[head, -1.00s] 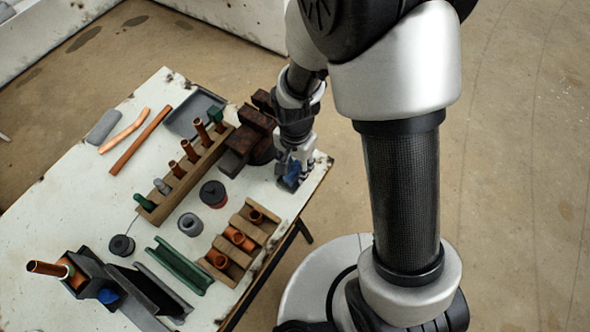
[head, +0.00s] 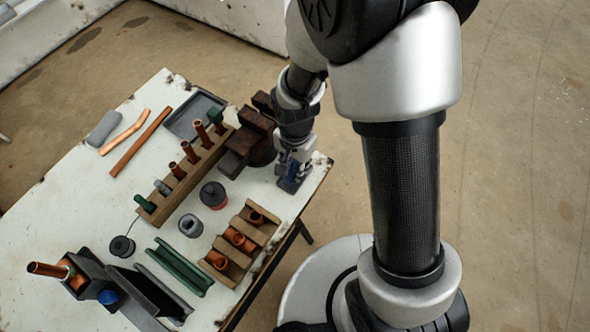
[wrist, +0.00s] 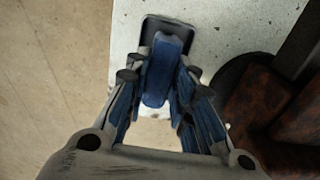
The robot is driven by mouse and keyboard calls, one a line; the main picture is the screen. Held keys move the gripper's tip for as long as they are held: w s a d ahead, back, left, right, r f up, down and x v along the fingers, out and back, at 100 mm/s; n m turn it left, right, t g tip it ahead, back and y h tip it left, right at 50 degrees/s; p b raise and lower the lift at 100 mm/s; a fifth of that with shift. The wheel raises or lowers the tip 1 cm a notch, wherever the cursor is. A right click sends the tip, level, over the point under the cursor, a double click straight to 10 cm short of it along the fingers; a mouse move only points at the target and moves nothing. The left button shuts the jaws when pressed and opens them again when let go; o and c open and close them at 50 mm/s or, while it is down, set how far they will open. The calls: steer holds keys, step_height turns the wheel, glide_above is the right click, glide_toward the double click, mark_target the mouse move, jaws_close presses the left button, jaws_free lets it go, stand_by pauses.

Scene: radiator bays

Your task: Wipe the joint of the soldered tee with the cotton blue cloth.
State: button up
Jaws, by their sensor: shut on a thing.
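My gripper (wrist: 158,82) is shut on the cotton blue cloth (wrist: 160,70), a folded blue pad upright between the fingers. A dark shallow holder (wrist: 186,33) lies under the cloth at the table's edge. In the head view my gripper (head: 292,172) is at the table's right corner, with the cloth mostly hidden by the fingers and the dark holder just below. I cannot tell if the cloth still touches the holder. A copper fitting with a pipe (head: 47,269), likely the soldered tee, sits in a dark clamp (head: 92,266) at the lower left. Its joint is small and partly hidden.
A rusty dark vise (head: 248,140) stands close left of my gripper. A wooden rack (head: 190,178) holds upright copper pipes. A wooden tray (head: 247,236) holds copper fittings. Spools, a green channel (head: 178,266) and a grey tray (head: 195,113) occupy the table.

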mark_target(295, 168)
steer(key=shift+r+p, duration=2.9)
steer(key=shift+r, duration=0.8)
